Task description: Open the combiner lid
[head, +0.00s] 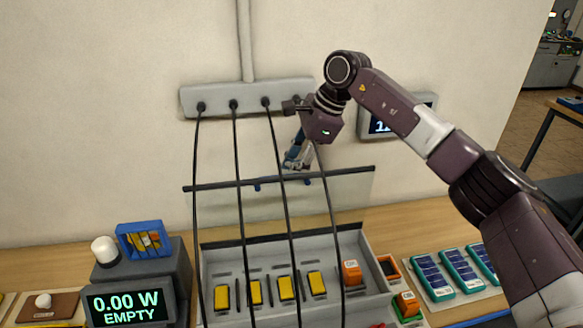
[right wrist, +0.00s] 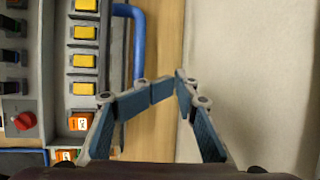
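The combiner is a grey open-topped box (head: 371,248) on the bench, with yellow blocks and an orange block inside. Its clear lid (head: 219,211) stands raised at the back near the wall, with a dark top edge and small blue handle mounts (head: 257,187). In the right wrist view a blue handle bar (right wrist: 139,45) lies left of the fingers, not between them. My right gripper (head: 291,165) is just above the lid's top edge, partly behind a cable; in the right wrist view its fingertips (right wrist: 177,83) are together with nothing visible between them. My left gripper is out of view.
Black cables hang from a grey wall strip (head: 217,97) in front of the lid and box. A readout unit (head: 126,304) showing 0.00 W stands at left. Small solar panels (head: 462,268) lie at right. A red knob (right wrist: 25,121) shows in the right wrist view.

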